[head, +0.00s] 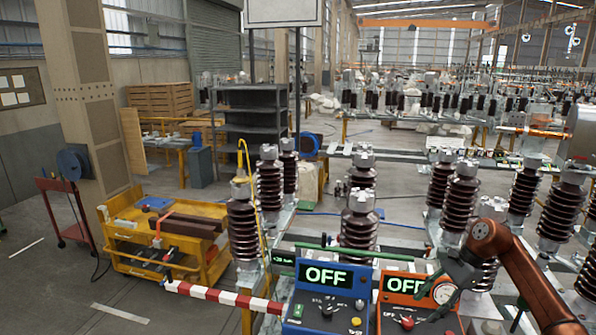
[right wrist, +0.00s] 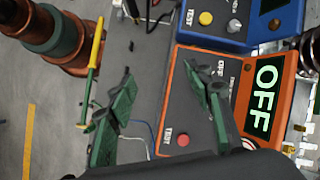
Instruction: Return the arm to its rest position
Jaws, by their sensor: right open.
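My right arm (head: 505,255) comes in from the right in the head view, and its dark gripper (head: 435,305) is in front of the orange test box. In the right wrist view the gripper (right wrist: 160,72) shows two green-padded fingers spread apart, with nothing between them. The orange box (right wrist: 213,70) lies just beyond the right finger; whether they touch I cannot tell. The orange box (head: 399,281) also shows in the head view, partly hidden by my gripper, with its display reading OFF. My left arm and gripper are not in view.
A blue test box (head: 297,308) reading OFF stands left of the orange one. Brown ribbed insulators (head: 359,225) stand close behind and around the arm. A red-and-white barrier bar (head: 215,296) and a yellow cart (head: 210,268) are at the left.

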